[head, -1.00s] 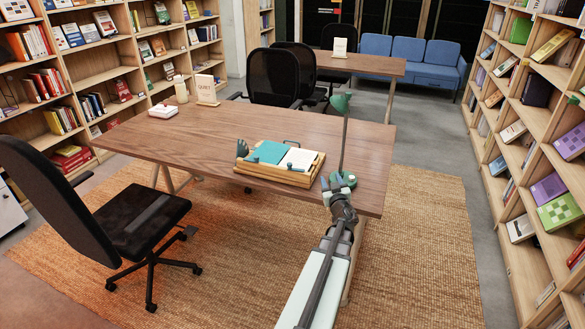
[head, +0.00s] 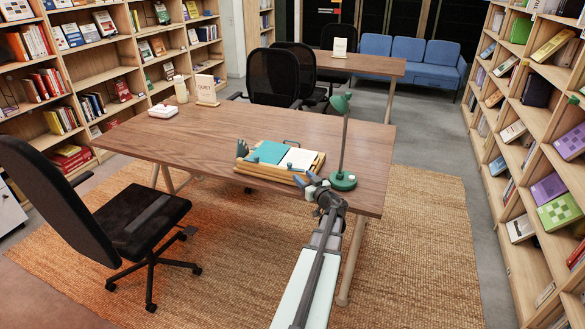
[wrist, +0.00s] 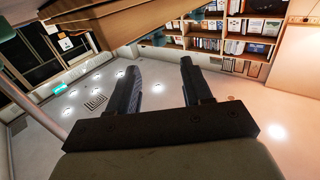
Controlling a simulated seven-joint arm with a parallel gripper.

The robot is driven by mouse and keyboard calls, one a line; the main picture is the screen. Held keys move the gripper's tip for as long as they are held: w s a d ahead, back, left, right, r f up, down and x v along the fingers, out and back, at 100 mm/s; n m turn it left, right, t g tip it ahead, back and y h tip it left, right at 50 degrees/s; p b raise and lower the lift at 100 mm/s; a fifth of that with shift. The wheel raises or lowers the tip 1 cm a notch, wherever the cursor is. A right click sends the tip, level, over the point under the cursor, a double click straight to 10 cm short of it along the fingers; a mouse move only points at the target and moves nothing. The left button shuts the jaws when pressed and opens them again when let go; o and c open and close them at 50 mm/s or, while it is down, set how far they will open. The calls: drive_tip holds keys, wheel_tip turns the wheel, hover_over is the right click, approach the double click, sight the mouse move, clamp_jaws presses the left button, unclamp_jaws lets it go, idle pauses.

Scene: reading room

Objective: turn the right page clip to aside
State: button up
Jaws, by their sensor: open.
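A wooden book stand (head: 262,171) lies on the desk and holds an open book with a teal left page (head: 268,152) and a white right page (head: 298,158). Small dark teal pieces sit on its edges; which is the right page clip is too small to tell. My gripper (head: 306,181) is at the front right corner of the stand, close to its edge; whether it touches cannot be told. In the wrist view my gripper (wrist: 160,68) is open, with nothing between its fingers. A wooden edge (wrist: 115,22), apparently the stand or desk, crosses the top of that view.
A green desk lamp (head: 343,181) stands just right of my gripper, its stem rising beside the stand. The wooden desk (head: 200,131) is clear to the left. A sign (head: 206,90) and a white box (head: 163,112) stand at its far left. A black chair (head: 140,215) is at the front left.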

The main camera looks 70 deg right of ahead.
sight(291, 165)
drive_tip(key=x, duration=0.9)
drive_tip(key=shift+s, duration=0.1)
clamp_jaws()
